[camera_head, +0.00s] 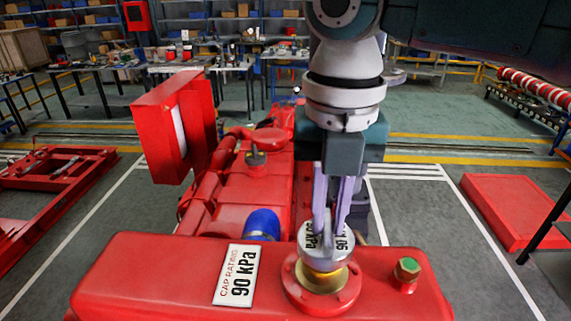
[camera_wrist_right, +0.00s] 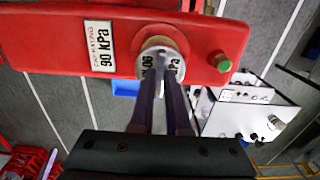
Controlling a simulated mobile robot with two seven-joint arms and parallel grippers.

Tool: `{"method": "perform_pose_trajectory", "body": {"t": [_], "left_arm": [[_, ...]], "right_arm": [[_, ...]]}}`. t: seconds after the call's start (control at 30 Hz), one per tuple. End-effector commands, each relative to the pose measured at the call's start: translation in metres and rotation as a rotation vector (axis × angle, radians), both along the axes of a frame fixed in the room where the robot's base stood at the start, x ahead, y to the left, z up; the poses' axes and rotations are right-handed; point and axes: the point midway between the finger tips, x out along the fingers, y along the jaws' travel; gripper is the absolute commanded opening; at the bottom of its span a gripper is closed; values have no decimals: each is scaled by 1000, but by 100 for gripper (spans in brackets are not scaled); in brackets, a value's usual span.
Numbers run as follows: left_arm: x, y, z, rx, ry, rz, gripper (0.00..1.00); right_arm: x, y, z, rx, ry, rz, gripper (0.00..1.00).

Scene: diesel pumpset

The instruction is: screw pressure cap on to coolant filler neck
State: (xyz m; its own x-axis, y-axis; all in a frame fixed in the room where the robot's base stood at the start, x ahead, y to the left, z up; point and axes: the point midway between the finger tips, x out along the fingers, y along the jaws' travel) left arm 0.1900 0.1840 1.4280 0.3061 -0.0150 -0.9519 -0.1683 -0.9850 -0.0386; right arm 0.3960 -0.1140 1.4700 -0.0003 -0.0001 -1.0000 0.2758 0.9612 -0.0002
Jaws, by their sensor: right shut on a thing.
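The pressure cap (camera_head: 342,243) is a silver disc marked 90 kPa. It sits at the coolant filler neck (camera_head: 321,277), a brass-coloured ring on a red round flange on top of the red radiator tank (camera_head: 150,277). My right gripper (camera_head: 330,232) comes down from above and is shut on the cap; the fingers cover part of its top. The wrist view also shows the cap (camera_wrist_right: 171,55) between the fingertips, over the neck. I cannot tell whether the cap's threads are engaged. My left gripper is not in view.
A white label (camera_head: 235,275) reading cap rating 90 kPa lies left of the neck. A green hex plug (camera_head: 407,268) stands on the tank to the right. A blue hose (camera_head: 263,224) and the red engine lie behind. An open red box (camera_head: 174,130) stands at the left.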

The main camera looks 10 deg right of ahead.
Motion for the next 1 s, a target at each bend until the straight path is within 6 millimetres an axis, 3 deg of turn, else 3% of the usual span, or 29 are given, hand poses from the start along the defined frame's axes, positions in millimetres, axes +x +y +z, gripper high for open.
{"method": "perform_pose_trajectory", "body": {"t": [0.47, 1.0], "left_arm": [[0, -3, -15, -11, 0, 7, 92], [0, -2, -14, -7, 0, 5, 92]], "right_arm": [[0, 0, -20, 1, 0, 1, 0], [0, 0, -20, 0, 0, 0, 0]]}}
